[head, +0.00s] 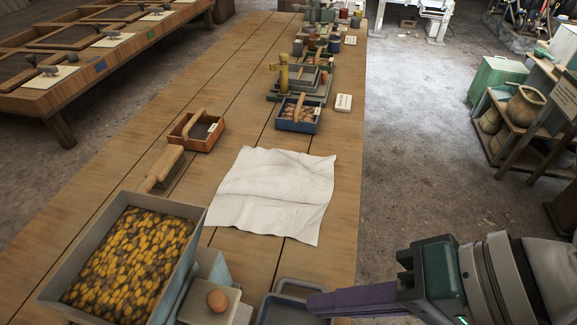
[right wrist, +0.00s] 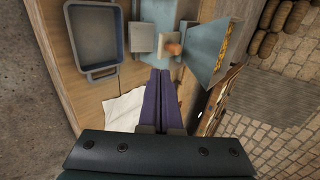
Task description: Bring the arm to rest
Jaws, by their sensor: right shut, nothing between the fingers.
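My right gripper (head: 312,303) comes in from the lower right in the head view. Its purple fingers are pressed together and empty. They point left across the right part of a small blue-grey tray (head: 284,287) at the bench's front edge. In the right wrist view the shut fingers (right wrist: 160,72) reach up beside the same empty tray (right wrist: 92,38) and just below a grey block with a brown knob (right wrist: 172,48). I cannot tell how high the fingers are above the bench. My left gripper is out of view.
A large grey bin of yellow and brown pieces (head: 130,258) stands at lower left. A white cloth (head: 272,190) lies on the wooden bench (head: 225,95). Behind it are a brush (head: 165,168), a brown box (head: 197,131) and a blue box (head: 298,117). The floor right of the bench is open.

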